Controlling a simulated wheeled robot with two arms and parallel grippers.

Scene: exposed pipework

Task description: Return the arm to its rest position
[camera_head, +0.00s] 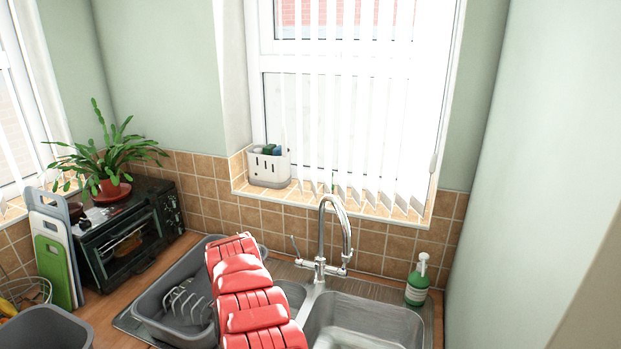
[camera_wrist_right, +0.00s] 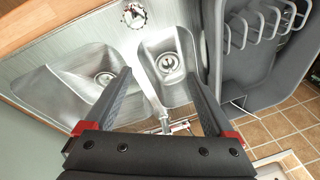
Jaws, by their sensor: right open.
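My right gripper (camera_wrist_right: 158,75) is open, with its two dark fingers spread apart and nothing between them. In the wrist view it hangs over the steel double sink (camera_wrist_right: 60,80), with a round drain showing between the fingertips. A red segmented arm of mine (camera_head: 252,300) rises from the bottom of the head view, in front of the dish rack and the left basin. Its gripper cannot be made out there. My left gripper is not in view.
A chrome tap (camera_head: 322,225) stands behind the sink, close to my arm. A grey dish rack (camera_head: 165,318) lies left of it. A green soap bottle (camera_head: 416,287) stands at the right. A black toaster oven (camera_head: 130,235) and chopping boards (camera_head: 52,250) stand at the left.

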